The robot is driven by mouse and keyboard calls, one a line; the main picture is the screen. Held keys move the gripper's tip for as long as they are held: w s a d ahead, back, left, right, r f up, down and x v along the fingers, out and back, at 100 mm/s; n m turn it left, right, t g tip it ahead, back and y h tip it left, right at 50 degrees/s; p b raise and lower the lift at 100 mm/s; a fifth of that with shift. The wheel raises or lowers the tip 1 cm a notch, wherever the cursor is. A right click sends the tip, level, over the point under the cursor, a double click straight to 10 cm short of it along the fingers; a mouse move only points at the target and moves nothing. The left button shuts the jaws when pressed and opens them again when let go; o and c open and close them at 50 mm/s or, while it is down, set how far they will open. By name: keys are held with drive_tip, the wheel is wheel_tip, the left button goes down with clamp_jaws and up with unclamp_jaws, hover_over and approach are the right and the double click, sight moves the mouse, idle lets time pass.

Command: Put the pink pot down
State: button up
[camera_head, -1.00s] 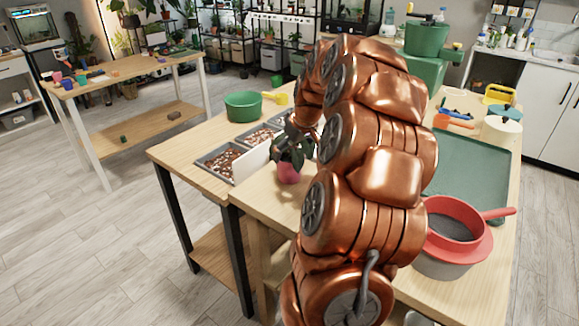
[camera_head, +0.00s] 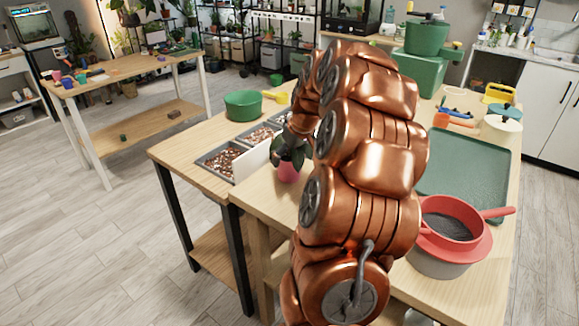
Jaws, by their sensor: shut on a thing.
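The pink pot (camera_head: 288,172) holds a plant with dark green leaves and appears upright. It is at the left end of the near wooden table (camera_head: 262,200), right of a white upright panel (camera_head: 250,160). I cannot tell whether its base touches the tabletop. My gripper (camera_head: 290,146) is at the pot from above, among the leaves, and is shut on it. The leaves and my copper arm hide most of the fingers.
Trays of brown pebbles (camera_head: 221,159) and a green bowl (camera_head: 243,105) are on the adjoining table. A dark green tray (camera_head: 465,165), a red sieve (camera_head: 452,228) over a grey pot and an orange tool (camera_head: 440,119) lie right of my arm. Bare wood surrounds the pink pot in front.

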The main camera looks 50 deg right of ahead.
sight(286, 154)
drive_tip(key=shift+c, duration=0.5)
drive_tip(key=shift+r, duration=1.8)
drive_tip(key=shift+s+a+b, duration=0.3)
drive_tip(key=shift+s+a, duration=0.25)
drive_tip(key=shift+a, duration=0.1)
drive_tip(key=s+a+r+b, duration=0.1)
drive_tip(key=s+a, duration=0.8)
drive_tip(key=a, duration=0.1)
drive_tip(key=shift+s+a+r, duration=0.2)
drive_tip(key=shift+s+a, duration=0.05)
drive_tip(key=shift+a, duration=0.1)
